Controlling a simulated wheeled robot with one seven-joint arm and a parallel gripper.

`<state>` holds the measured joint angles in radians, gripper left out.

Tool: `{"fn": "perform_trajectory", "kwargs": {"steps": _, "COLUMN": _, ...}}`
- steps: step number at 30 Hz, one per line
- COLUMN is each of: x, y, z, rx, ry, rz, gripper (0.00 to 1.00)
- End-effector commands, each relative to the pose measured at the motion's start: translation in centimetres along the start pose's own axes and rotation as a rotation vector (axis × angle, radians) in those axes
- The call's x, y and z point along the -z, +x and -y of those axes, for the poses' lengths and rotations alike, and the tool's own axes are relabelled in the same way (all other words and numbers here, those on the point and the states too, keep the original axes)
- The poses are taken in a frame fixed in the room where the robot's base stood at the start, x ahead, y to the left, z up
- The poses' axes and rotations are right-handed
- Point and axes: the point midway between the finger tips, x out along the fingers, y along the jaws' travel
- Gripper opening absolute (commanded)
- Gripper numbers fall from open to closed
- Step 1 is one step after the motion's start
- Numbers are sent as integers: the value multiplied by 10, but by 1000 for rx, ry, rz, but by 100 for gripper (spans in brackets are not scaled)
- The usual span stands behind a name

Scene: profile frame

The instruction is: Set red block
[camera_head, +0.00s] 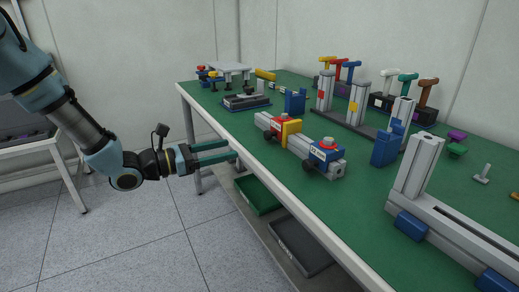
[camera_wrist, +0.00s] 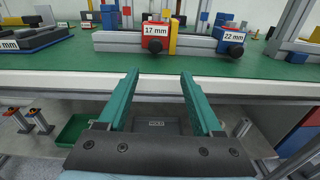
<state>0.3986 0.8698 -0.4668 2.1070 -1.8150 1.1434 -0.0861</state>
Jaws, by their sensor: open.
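The red block, labelled 17 mm in the wrist view (camera_wrist: 154,31), sits on a grey aluminium profile near the front edge of the green table. It also shows in the head view (camera_head: 275,125), beside a yellow plate (camera_head: 291,129). My gripper (camera_head: 234,150) is open and empty, off the table's front edge. Its teal fingers (camera_wrist: 160,74) point toward the red block, apart from it.
The green table (camera_head: 235,118) carries upright profile posts, a long profile with blue blocks at right (camera_head: 440,240), and coloured T-handles at the back. A green tray (camera_head: 257,195) and a dark tray (camera_head: 300,247) lie below the front edge.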

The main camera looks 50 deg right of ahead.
Motion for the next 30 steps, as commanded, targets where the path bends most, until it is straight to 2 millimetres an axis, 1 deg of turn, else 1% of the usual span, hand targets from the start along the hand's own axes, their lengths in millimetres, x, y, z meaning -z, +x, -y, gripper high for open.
{"fn": "perform_trajectory", "kwargs": {"steps": 1, "x": 2, "y": 5, "z": -3, "rx": -16, "ry": -19, "rz": 18, "gripper": 67}}
{"fn": "perform_trajectory", "kwargs": {"steps": 3, "x": 1, "y": 10, "z": -6, "rx": -28, "ry": -31, "rz": 31, "gripper": 67}}
{"fn": "perform_trajectory", "kwargs": {"steps": 5, "x": 0, "y": 14, "z": -6, "rx": -31, "ry": -33, "rz": 35, "gripper": 67}}
{"fn": "perform_trajectory", "kwargs": {"steps": 8, "x": -1, "y": 27, "z": -6, "rx": -30, "ry": -32, "rz": 34, "gripper": 67}}
{"fn": "perform_trajectory", "kwargs": {"steps": 15, "x": -3, "y": 72, "z": -7, "rx": -28, "ry": -31, "rz": 33, "gripper": 67}}
{"fn": "perform_trajectory", "kwargs": {"steps": 21, "x": -3, "y": 101, "z": -9, "rx": -30, "ry": -31, "rz": 31, "gripper": 67}}
{"fn": "perform_trajectory", "kwargs": {"steps": 25, "x": -3, "y": 111, "z": -10, "rx": -31, "ry": -31, "rz": 31, "gripper": 67}}
{"fn": "perform_trajectory", "kwargs": {"steps": 30, "x": -2, "y": 115, "z": -10, "rx": -31, "ry": -32, "rz": 30, "gripper": 67}}
